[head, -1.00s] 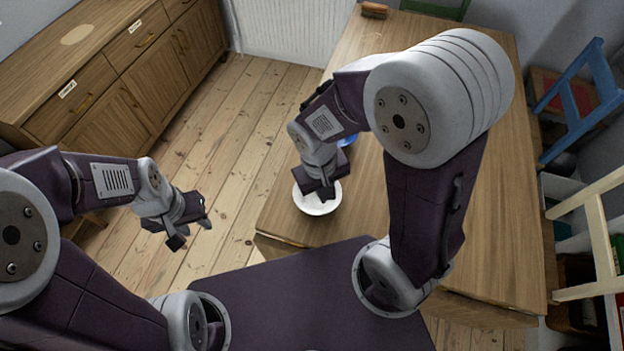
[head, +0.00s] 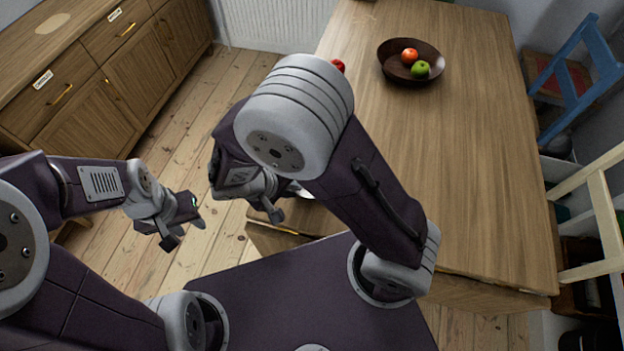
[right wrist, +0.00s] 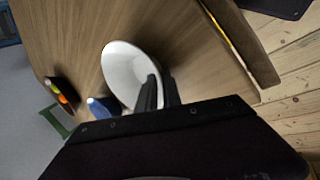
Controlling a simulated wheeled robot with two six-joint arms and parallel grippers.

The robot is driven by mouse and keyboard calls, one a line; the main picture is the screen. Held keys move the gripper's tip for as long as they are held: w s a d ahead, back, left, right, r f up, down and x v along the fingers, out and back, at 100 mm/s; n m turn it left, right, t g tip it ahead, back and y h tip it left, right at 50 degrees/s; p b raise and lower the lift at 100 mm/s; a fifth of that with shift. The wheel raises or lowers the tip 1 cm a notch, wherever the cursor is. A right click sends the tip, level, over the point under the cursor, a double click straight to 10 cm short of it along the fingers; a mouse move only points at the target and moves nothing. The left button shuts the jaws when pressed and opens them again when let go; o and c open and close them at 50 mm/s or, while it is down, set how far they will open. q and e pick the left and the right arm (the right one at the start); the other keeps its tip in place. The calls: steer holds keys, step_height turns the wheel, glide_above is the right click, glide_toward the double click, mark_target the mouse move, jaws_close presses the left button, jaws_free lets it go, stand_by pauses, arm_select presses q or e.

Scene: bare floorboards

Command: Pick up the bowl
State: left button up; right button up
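The white bowl (right wrist: 125,72) sits near the table edge in the right wrist view. In the head view only a sliver of the bowl (head: 301,191) shows beneath my right arm. My right gripper (head: 274,212) is at the bowl's left side there. In the right wrist view, the fingers of my right gripper (right wrist: 159,92) straddle the rim, one inside and one outside, close together, and look shut on it. I cannot tell whether the bowl is clear of the table. My left gripper (head: 186,222) is open and empty above the floor.
The wooden table (head: 470,150) is mostly clear. A dark bowl (head: 389,53) with a red and a green fruit stands at its far side, and a red item (head: 338,66) left of it. A blue object (right wrist: 103,106) is beside the white bowl. Chairs stand right; cabinets (head: 100,80) left.

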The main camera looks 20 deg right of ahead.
steer(key=x, duration=0.3)
steer(key=shift+d+f, duration=0.1)
steer(key=shift+f, duration=0.05)
jaws_close()
stand_by(1.1)
step_height(320, 180, up, 4)
steer(key=shift+w+r+p, duration=0.1)
steer(key=shift+r+p, duration=0.15)
steer(key=shift+p, duration=0.2)
steer(key=s+d+r, duration=0.4)
steer(key=s+r, duration=0.2)
steer(key=s, duration=0.4)
steer(key=shift+s+d+r, duration=0.3)
steer(key=shift+s+d, duration=0.05)
steer(key=shift+s, duration=0.05)
